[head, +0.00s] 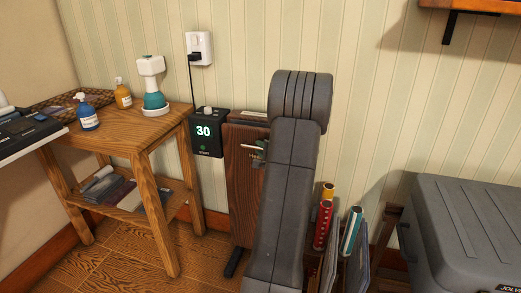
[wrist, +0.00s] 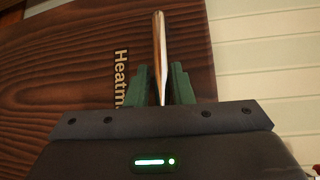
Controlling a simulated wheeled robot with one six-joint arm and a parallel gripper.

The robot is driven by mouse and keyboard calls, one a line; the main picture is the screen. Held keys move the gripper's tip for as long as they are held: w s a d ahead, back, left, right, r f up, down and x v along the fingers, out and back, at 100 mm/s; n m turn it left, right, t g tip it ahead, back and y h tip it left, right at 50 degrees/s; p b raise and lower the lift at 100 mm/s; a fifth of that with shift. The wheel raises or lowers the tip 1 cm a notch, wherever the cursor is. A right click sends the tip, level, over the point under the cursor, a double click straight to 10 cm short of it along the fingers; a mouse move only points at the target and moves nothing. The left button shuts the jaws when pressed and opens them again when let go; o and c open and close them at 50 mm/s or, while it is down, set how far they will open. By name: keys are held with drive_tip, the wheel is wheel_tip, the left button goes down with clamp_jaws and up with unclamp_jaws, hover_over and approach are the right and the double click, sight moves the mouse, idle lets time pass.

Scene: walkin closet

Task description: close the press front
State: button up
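The press (head: 243,185) stands against the wall behind my arm in the head view. Its dark wood front carries pale lettering, which reads "Heatm" in the wrist view (wrist: 60,70) before my finger hides the rest. My arm covers its right side, and I cannot tell how far the front stands open. My gripper (head: 261,152) is at the upper part of the front. In the wrist view, its green fingers (wrist: 160,88) stand apart on either side of a thin metal bar (wrist: 159,45), apparently a handle. A narrow gap seems to show beside the bar.
A wooden side table (head: 150,130) with bottles stands left. A control box reading 30 (head: 206,134) hangs beside the press, plugged into a wall socket (head: 200,48). Rolled tubes (head: 323,225) and a grey case (head: 470,225) are right. Some floor shows at lower left.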

drive_tip(key=v, duration=1.3)
drive_tip(key=shift+s+d+p, duration=0.15)
drive_tip(key=shift+s+p, duration=0.2)
drive_tip(key=x, duration=1.2)
drive_tip(key=shift+w+r+b, duration=0.2)
drive_tip(key=shift+w+b, duration=0.15)
drive_tip(key=shift+w, duration=0.1)
